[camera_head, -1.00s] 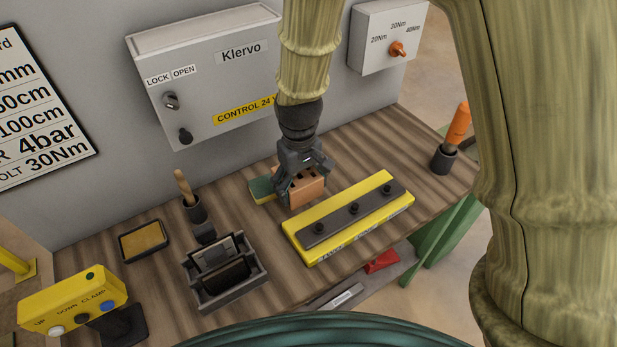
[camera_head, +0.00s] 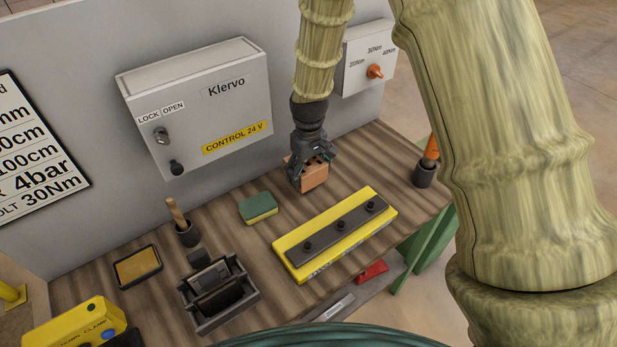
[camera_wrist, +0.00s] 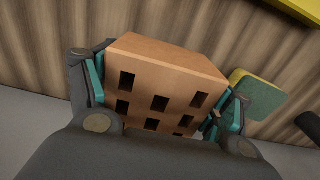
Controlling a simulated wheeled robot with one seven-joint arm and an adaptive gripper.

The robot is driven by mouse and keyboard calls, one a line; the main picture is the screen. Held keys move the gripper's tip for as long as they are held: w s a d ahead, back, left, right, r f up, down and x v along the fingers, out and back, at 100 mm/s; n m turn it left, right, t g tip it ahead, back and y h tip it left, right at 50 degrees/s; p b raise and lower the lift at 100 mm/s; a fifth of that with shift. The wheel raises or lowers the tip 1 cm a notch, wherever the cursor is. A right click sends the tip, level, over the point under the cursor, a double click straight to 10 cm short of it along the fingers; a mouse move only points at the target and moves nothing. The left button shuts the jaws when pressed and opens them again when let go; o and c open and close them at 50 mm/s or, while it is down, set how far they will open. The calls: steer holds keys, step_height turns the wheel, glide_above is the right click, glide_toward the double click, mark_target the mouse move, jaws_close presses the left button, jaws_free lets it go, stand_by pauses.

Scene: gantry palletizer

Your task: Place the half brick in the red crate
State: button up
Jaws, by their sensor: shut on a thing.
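The half brick (camera_head: 314,174) is orange-brown with several square holes in its upper face. My gripper (camera_head: 309,166) is shut on it, above the back part of the wooden bench. In the wrist view the brick (camera_wrist: 165,85) sits between both fingers, with teal pads against its sides. Whether it is clear of the bench top is hard to tell. No whole red crate shows; a small red object (camera_head: 371,271) is partly visible on the shelf below the bench, largely hidden by the bench top.
A yellow block with a dark bar (camera_head: 335,235) lies in front of the brick. A green and yellow sponge (camera_head: 258,207) is to the left. A dark rack (camera_head: 218,295), tray (camera_head: 137,267) and brush cup (camera_head: 187,234) stand further left. A grey control box (camera_head: 200,105) is behind; an orange-handled tool cup (camera_head: 424,174) is right.

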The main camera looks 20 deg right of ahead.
steer(key=shift+f+p, duration=0.7)
steer(key=shift+f, duration=0.85)
steer(key=shift+f, duration=0.15)
steer(key=o, duration=1.4)
steer(key=shift+c, duration=0.2)
steer(key=shift+r, duration=0.2)
